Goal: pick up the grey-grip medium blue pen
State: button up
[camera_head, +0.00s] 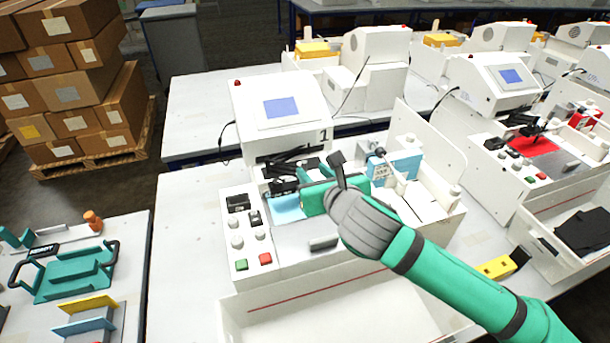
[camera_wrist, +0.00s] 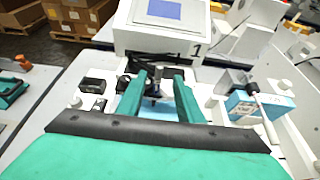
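My gripper (camera_head: 306,186) is over the bed of the numbered plotter (camera_head: 280,108). In the wrist view its two green fingers (camera_wrist: 159,76) stand apart with a clear gap, so it is open. A small dark upright piece (camera_wrist: 155,90) shows between and beyond the fingers, by the plotter's black carriage; I cannot tell whether it is a pen. A thin pale stick (camera_wrist: 263,108), possibly a pen, leans by a blue-and-white box (camera_wrist: 243,106) right of the gripper. The box also shows in the head view (camera_head: 406,167). I cannot make out a grey grip or blue ink on any pen.
Black carriage parts (camera_head: 284,185) lie close to the fingers. A white side panel (camera_head: 430,143) rises at the right. Knobs and a red button (camera_head: 265,259) are at the front left, above an empty white tray (camera_head: 340,305). The table left of the plotter (camera_head: 185,230) is clear.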

aim_at(305, 168)
jog(key=x, duration=0.2)
jog(key=shift+w+a+f, duration=0.1)
jog(key=shift+w+f, duration=0.1)
jog(key=shift+w, duration=0.05)
jog(key=shift+f+x, duration=0.2)
jog(key=shift+x, duration=1.1)
jog(key=shift+f+x, duration=0.15)
jog(key=shift+x, duration=1.2)
jog(key=shift+s, duration=0.2)
grip_shut()
